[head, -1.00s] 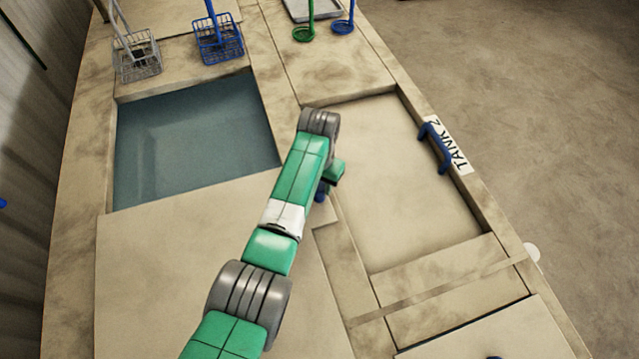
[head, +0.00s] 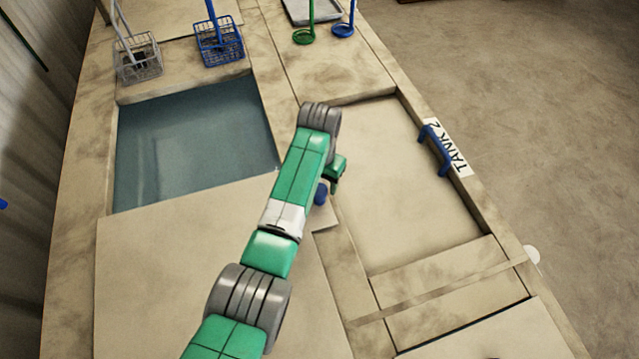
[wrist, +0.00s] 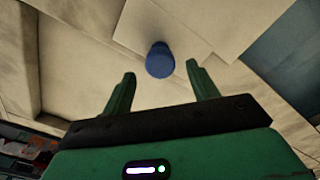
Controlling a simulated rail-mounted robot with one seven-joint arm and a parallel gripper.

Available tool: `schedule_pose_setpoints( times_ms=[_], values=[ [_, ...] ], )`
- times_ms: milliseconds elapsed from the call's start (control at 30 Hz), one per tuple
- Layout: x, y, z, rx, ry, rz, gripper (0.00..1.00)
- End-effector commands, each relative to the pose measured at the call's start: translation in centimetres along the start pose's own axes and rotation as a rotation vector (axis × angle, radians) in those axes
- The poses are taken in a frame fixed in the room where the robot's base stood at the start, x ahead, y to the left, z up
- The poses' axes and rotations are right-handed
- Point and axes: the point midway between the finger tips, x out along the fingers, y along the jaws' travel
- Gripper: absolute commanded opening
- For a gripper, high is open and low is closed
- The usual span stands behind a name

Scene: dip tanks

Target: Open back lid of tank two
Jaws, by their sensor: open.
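The back lid (head: 190,270) is a flat beige panel over the near part of the left basin, with blue-grey liquid (head: 190,140) open beyond its far edge. A round blue knob (head: 320,193) stands at the lid's right side; it also shows in the wrist view (wrist: 160,62). My gripper (wrist: 161,69) is open and empty. The knob appears centred between the fingertips, with a gap on each side; I cannot tell how far it reaches between them. In the head view my gripper (head: 336,178) is partly hidden by my arm, beside the knob.
A front lid (head: 410,180) with a blue bar handle (head: 434,150) lies at right, next to the "TANK 2" label (head: 459,160). A grey basket (head: 138,62), a blue basket (head: 218,42), and green (head: 303,36) and blue (head: 342,30) ring tools stand at the far end.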

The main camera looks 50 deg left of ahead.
Motion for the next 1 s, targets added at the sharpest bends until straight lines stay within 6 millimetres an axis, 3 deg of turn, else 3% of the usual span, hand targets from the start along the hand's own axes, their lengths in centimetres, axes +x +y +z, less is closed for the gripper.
schedule_pose_setpoints(
  times_ms=[100, 300, 933, 1000],
  values=[
    [-2.5, 0.0, -0.1, 0.0, 0.003, 0.0, 0.59],
    [-5.2, 0.0, -0.1, 0.0, 0.001, -0.001, 0.59],
    [-5.5, 0.0, 0.0, 0.0, -0.001, -0.001, 0.59],
    [-6.7, 1.4, -1.2, 0.02, 0.067, -0.012, 0.59]
  ],
)
